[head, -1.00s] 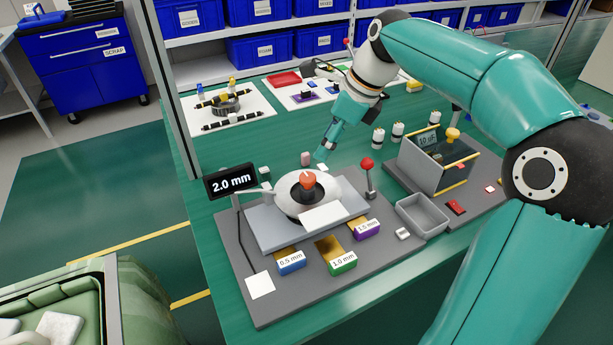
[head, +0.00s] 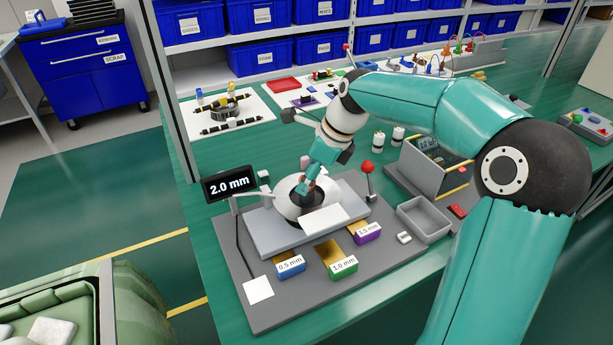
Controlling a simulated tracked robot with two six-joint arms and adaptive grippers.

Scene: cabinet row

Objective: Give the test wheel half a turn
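The test wheel (head: 287,208) is a white rounded disc with a dark centre, on a grey stepped base. An orange knob sits at its centre, now mostly hidden by my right gripper (head: 305,189). The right gripper comes down from above, its fingers at the knob, with a little orange showing between them. Whether the fingers are closed on it is too small to tell. My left gripper is not in view.
A display reading 2.0 mm (head: 230,184) stands left of the wheel. A red-balled lever (head: 368,168) stands close on its right. Labelled blocks (head: 343,266) lie in front, and a grey tray (head: 424,218) is to the right.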

